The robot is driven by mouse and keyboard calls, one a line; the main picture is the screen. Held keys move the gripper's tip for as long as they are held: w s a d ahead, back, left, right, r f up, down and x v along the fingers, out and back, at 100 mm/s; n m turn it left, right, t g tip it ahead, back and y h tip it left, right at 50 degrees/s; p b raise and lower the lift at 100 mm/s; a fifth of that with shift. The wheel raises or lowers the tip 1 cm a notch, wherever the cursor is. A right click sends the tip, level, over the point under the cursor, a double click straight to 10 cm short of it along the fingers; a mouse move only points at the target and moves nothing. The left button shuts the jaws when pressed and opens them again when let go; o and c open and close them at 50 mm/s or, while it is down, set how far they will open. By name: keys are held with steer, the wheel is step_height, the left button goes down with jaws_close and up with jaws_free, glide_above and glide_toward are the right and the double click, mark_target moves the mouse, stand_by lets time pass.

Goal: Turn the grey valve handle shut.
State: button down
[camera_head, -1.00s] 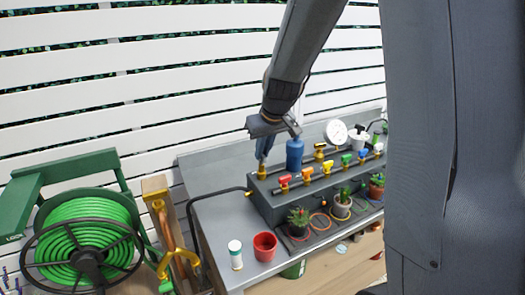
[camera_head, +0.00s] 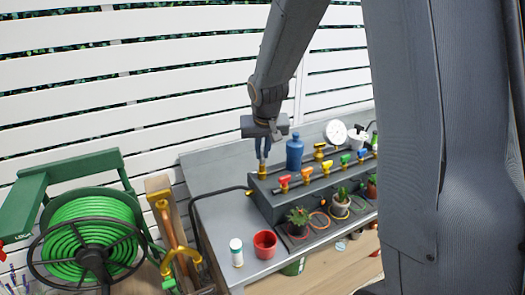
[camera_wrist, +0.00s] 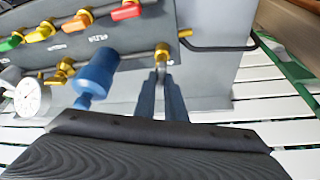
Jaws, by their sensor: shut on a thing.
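The grey valve handle (camera_wrist: 161,62) shows small in the wrist view, between my fingertips, on top of a brass valve at the end of the pipe row. The same brass valve (camera_head: 262,171) stands at the left end of the dark manifold box (camera_head: 264,204) in the head view. My gripper (camera_wrist: 160,78) points at it with its blue fingers shut on the handle. In the head view my gripper (camera_head: 262,157) reaches down onto the valve from above. The fingers hide most of the handle, and its exact angle cannot be told.
A blue bottle (camera_head: 294,153) stands close beside my gripper. Several coloured valves and a white gauge (camera_head: 336,132) are to the right. A red pot (camera_head: 265,244) and white jar (camera_head: 236,252) stand in front on the grey table (camera_head: 217,220). A black hose leads left.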

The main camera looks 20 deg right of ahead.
steer(key=m+b, duration=0.1)
steer(key=b, duration=0.1)
steer(key=m+h+b, duration=0.1)
steer(key=b, duration=0.1)
steer(key=m+b, duration=0.1)
steer(key=shift+w+a+f+b, duration=0.15)
steer(key=shift+w+f+b, duration=0.1)
steer(key=shift+b, duration=0.15)
steer(key=m+g+h+b, duration=0.1)
steer(key=m+b, duration=0.2)
steer(key=b, duration=0.1)
steer(key=shift+a+r+m+b, duration=0.1)
steer(key=shift+m+b, duration=0.2)
steer(key=shift+m, duration=0.1)
steer(key=m+g+h+b, duration=0.1)
steer(key=m+b, duration=0.1)
steer(key=m, duration=0.1)
steer(key=shift+m, duration=0.3)
steer(key=shift+r+m+g+h+b, duration=0.1)
steer(key=shift+m+g+h+b, duration=0.2)
steer(key=shift+m, duration=0.6)
steer(key=shift+r+m+g+h+b, duration=0.1)
steer(key=shift+m+g+b, duration=0.15)
steer(key=shift+m+g, duration=0.45)
steer(key=shift+m, duration=0.4)
steer(key=c, duration=1.8)
jaws_free()
steer(key=shift+a, duration=0.1)
